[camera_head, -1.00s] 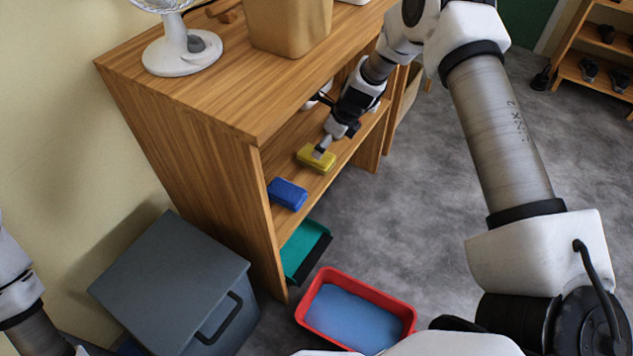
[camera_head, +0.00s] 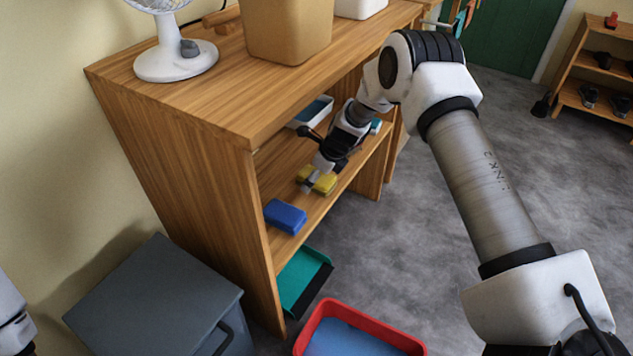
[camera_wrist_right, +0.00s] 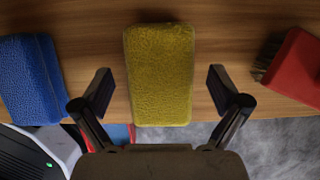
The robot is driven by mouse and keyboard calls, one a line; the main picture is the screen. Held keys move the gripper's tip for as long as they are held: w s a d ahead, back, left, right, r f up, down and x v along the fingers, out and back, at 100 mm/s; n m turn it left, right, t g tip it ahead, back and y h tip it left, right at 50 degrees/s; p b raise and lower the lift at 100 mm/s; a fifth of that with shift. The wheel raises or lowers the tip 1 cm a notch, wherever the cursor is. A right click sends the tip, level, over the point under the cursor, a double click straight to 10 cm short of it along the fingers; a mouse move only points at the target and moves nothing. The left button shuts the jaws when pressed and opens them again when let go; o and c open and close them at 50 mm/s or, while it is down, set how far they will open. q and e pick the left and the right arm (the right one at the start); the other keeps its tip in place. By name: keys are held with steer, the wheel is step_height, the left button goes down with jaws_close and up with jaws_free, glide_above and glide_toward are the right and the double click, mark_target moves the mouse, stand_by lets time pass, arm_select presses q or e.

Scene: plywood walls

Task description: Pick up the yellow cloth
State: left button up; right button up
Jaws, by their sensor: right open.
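The yellow cloth (camera_head: 323,181) is a folded, thick block on the middle shelf of the wooden unit. In the right wrist view the yellow cloth (camera_wrist_right: 160,75) lies between the two fingers, near the shelf's front edge. My right gripper (camera_head: 312,184) is at the cloth and partly covers it in the head view. In the right wrist view my right gripper (camera_wrist_right: 160,92) is open, with a gap between each finger and the cloth. Of my left arm only a white part shows at the left edge of the head view; its gripper is out of frame.
A blue cloth (camera_head: 286,217) lies nearer on the same shelf; it also shows in the right wrist view (camera_wrist_right: 32,80). A red-backed brush (camera_wrist_right: 295,68) lies on the other side. A red tub (camera_head: 325,313) and grey box (camera_head: 150,295) stand on the floor. The wooden top overhangs the shelf.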

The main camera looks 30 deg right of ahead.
steer(key=shift+f, duration=0.3)
steer(key=c, duration=1.3)
steer(key=shift+r, duration=0.1)
steer(key=shift+c, duration=0.2)
step_height(320, 180, up, 4)
steer(key=shift+f+p, duration=0.15)
steer(key=shift+p, duration=1.05)
steer(key=shift+s+d+r, duration=0.2)
steer(key=shift+s, duration=0.05)
steer(key=s+d+p, duration=0.2)
steer(key=s+d, duration=0.2)
steer(key=s, duration=0.3)
steer(key=s+d+p, duration=0.2)
steer(key=s+d, duration=0.2)
steer(key=s, duration=0.4)
steer(key=shift+d+f, duration=0.2)
steer(key=shift+d, duration=0.15)
